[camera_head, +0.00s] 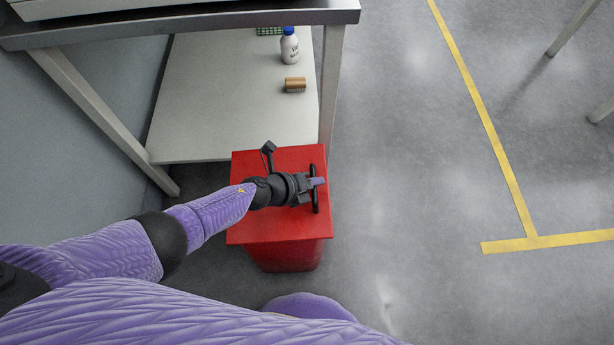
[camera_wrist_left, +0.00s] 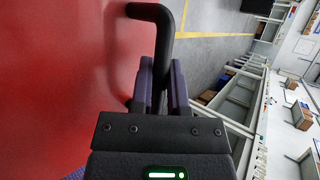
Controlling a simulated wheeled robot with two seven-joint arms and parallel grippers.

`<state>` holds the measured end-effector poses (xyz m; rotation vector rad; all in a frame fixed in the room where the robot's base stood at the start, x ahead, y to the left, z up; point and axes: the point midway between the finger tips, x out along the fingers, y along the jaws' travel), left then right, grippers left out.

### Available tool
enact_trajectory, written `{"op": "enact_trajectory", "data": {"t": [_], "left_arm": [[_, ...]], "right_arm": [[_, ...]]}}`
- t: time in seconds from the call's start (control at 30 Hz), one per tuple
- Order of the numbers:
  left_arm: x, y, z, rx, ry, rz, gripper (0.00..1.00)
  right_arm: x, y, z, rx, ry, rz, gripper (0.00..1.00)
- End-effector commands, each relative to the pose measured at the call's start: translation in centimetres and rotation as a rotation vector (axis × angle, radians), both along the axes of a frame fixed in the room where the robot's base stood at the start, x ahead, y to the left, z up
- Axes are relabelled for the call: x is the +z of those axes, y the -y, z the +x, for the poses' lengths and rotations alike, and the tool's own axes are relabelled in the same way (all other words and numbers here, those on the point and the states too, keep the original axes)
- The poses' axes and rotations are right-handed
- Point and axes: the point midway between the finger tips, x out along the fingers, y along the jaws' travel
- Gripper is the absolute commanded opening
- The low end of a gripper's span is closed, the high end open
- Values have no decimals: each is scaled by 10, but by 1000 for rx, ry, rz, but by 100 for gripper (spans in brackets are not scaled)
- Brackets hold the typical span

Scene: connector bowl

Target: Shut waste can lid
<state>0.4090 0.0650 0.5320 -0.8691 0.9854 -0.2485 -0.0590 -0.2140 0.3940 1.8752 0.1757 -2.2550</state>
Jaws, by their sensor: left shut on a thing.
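The red waste can (camera_head: 285,256) stands on the floor beside the table, with its flat red lid (camera_head: 296,157) on top. The lid looks level and lies over the can's body; whether a gap remains under it cannot be told. A black bar handle (camera_head: 315,196) runs along the lid's right edge. My left gripper (camera_head: 316,183) is over that edge, shut on the handle. In the left wrist view the fingers (camera_wrist_left: 162,88) are around the black handle (camera_wrist_left: 164,45), with the red lid (camera_wrist_left: 60,75) filling the left side. My right gripper is not in view.
A metal table (camera_head: 335,75) stands behind the can, with a lower shelf (camera_head: 215,95) bearing a white bottle with a blue cap (camera_head: 289,48) and a brown cylinder (camera_head: 295,85).

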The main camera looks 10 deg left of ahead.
Motion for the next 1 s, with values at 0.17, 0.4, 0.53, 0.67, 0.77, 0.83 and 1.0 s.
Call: {"op": "enact_trajectory", "data": {"t": [0.17, 0.4, 0.53, 0.67, 0.77, 0.83, 1.0], "left_arm": [[-14, 6, 1, -2, 0, -7, 0], [-19, 8, 2, -3, 2, -7, 0], [-19, 8, 2, -4, 1, -5, 0], [-20, 8, 1, -4, 0, -5, 0], [-20, 8, 1, -5, -1, -5, 0], [-21, 8, 0, -5, -1, -4, 31], [-20, 7, 1, -3, 0, -3, 55]], "right_arm": [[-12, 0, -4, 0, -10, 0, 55], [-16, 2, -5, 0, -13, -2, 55], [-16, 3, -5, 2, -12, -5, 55], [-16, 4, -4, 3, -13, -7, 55], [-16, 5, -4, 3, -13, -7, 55], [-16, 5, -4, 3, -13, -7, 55], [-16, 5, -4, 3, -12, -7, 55]]}}
